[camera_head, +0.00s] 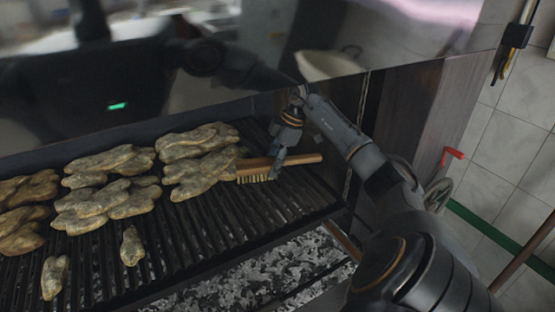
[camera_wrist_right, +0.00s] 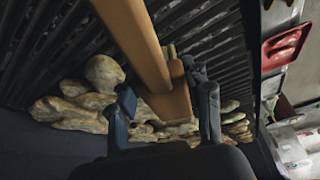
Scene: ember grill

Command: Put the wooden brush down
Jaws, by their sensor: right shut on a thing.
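The wooden brush (camera_head: 305,159) has a light brown handle and a head with pale bristles. It is at the right part of the grill grate (camera_head: 200,235), beside pieces of meat. My right gripper (camera_head: 280,165) is shut on the brush. In the right wrist view the brush (camera_wrist_right: 145,45) runs between the two fingers of the right gripper (camera_wrist_right: 165,105). The bristles are at or just above the grate; I cannot tell whether they touch it. My left gripper is not in view.
Several browned pieces of meat (camera_head: 110,160) cover the left and middle of the grate. Grey coals (camera_head: 260,275) lie below it. A shiny hood (camera_head: 230,60) overhangs the back.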

